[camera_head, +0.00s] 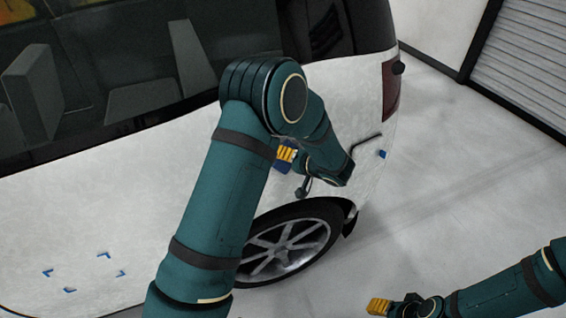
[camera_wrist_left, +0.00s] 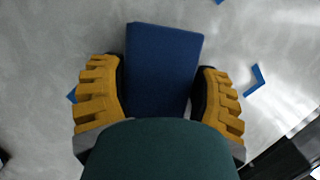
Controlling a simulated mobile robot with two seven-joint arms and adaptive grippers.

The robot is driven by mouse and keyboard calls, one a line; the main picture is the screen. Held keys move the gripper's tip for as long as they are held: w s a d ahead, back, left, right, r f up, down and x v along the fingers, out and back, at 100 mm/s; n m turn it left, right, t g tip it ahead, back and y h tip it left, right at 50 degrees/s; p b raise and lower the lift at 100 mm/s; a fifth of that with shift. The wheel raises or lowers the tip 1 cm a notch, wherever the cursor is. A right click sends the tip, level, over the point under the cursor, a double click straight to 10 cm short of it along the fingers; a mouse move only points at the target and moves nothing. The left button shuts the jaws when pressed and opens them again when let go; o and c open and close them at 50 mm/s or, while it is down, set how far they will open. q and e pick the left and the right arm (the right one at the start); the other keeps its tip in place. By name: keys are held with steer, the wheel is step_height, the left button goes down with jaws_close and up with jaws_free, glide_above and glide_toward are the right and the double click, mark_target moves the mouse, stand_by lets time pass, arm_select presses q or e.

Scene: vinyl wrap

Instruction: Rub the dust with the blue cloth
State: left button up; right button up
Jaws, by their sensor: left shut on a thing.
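The blue cloth (camera_wrist_left: 163,55) is a folded dark blue block between the two yellow fingers of my left gripper (camera_wrist_left: 160,98). It lies over the pale car side. In the head view the left gripper (camera_head: 288,153) is at the rear side panel above the wheel, shut on the cloth (camera_head: 283,164), mostly hidden by my arm. Whether the cloth touches the panel cannot be told. The panel (camera_wrist_left: 55,45) has a mottled grey film that looks like dust, with blue corner marks around it. My right gripper (camera_head: 380,306) is low at the right, its opening unclear.
The white car (camera_head: 150,190) fills the left and middle. Its rear wheel (camera_head: 290,247) is below my left gripper. More blue corner marks (camera_head: 68,290) are on the car at lower left. The grey floor (camera_head: 450,160) at right is clear, up to a shutter (camera_head: 525,60).

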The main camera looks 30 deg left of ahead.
arm_select(q)
steer(key=shift+w+d+b, duration=0.75)
steer(key=shift+w+b, duration=0.05)
steer(key=shift+w, duration=0.15)
steer(key=w+d+b, duration=0.2)
steer(key=w+d, duration=0.1)
steer(key=w, duration=0.1)
steer(key=shift+d+b, duration=0.2)
steer(key=shift+b, duration=0.2)
